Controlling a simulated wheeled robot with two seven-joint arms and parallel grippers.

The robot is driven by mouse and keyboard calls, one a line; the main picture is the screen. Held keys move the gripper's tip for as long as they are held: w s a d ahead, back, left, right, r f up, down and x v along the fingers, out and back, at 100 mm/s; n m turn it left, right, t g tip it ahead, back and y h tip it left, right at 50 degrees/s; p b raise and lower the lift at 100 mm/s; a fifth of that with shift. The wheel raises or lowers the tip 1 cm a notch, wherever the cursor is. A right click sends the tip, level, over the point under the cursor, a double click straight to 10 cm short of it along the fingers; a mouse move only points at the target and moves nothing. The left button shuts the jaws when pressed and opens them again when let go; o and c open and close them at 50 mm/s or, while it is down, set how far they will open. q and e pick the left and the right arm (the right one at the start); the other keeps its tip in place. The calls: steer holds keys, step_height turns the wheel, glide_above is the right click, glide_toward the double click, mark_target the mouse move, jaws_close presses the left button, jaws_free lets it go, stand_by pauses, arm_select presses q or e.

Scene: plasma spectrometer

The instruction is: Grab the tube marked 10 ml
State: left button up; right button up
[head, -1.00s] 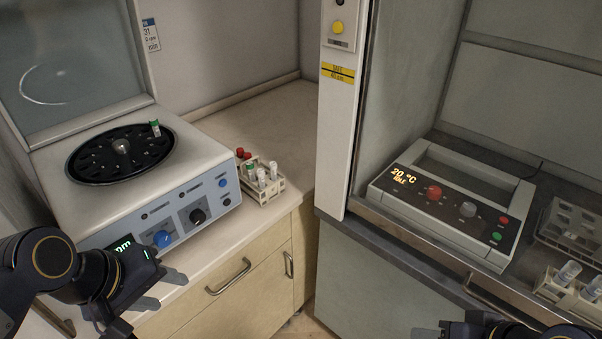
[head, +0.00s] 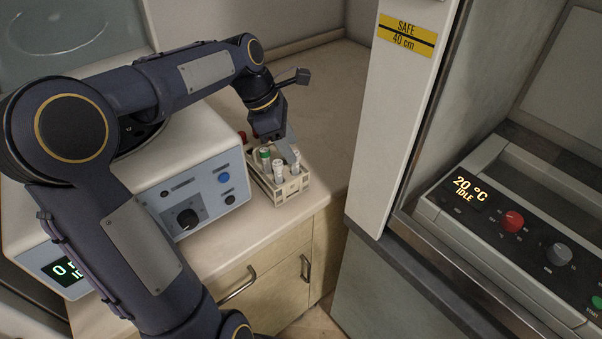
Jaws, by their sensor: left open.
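A small pale tube rack (head: 286,190) stands on the counter right of the centrifuge. It holds a green-capped tube (head: 265,157), a white-capped tube (head: 279,167) and another white-capped tube (head: 296,160). No 10 ml mark is readable at this size. My left gripper (head: 288,153) is open and points down over the rack, its fingers close to the tubes at the rack's right and back. I cannot tell whether a tube stands between the fingers. My right gripper is out of view.
The centrifuge (head: 205,195) stands left of the rack, largely behind my left arm. A white hood post (head: 395,130) rises to the right. A device reading 20 °C IDLE (head: 500,215) sits inside the hood. The counter behind the rack is clear.

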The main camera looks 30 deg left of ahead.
mark_target(295, 172)
arm_select(q)
steer(key=x, duration=0.5)
steer(key=shift+d+f, duration=0.15)
steer(key=shift+f, duration=0.05)
jaws_close()
